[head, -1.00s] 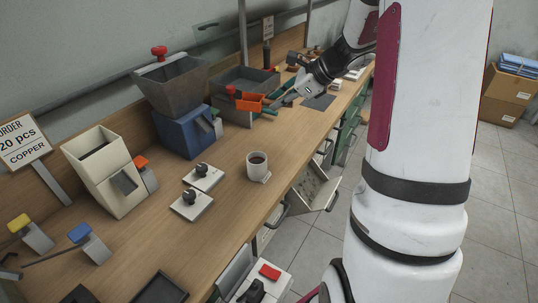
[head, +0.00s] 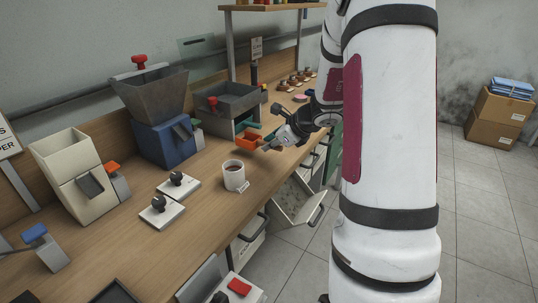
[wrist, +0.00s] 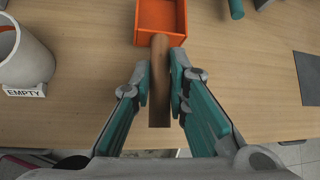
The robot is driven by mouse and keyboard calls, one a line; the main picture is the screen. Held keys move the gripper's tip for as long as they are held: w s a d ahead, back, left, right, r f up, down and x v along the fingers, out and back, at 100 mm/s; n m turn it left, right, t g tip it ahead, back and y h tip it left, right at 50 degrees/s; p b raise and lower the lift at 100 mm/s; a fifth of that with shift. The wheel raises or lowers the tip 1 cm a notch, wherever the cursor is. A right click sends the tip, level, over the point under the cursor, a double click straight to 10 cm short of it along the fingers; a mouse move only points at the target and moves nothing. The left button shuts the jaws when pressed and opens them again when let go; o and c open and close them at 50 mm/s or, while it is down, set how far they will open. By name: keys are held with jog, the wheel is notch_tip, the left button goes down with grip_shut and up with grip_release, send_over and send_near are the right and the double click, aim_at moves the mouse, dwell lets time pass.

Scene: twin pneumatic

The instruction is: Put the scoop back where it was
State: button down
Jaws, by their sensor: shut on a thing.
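The scoop has an orange open-topped pan (head: 248,139) and a brown handle (wrist: 160,90). My gripper (wrist: 160,83) is shut on the handle, with one teal finger on each side. The pan points away from my gripper, and the part of it in the wrist view (wrist: 161,16) looks empty. In the head view my gripper (head: 268,144) holds the scoop over the bench, in front of the dark grey bin and behind the cup. I cannot tell whether the scoop touches the bench.
A white cup (head: 234,178) stands near the scoop; an "EMPTY" label (wrist: 24,91) is beside it. A grey bin (head: 235,101) and a blue-based hopper (head: 165,139) stand behind. A dark mat (wrist: 308,77) lies to the right. The bench edge is close to my gripper.

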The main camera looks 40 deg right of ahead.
aim_at(271, 161)
jog(key=shift+f+b, duration=0.35)
jog(key=shift+f, duration=1.2)
jog(key=shift+f, duration=0.2)
jog(key=c, duration=1.6)
grip_release()
jog(key=shift+o, duration=0.2)
jog(key=shift+r, duration=0.1)
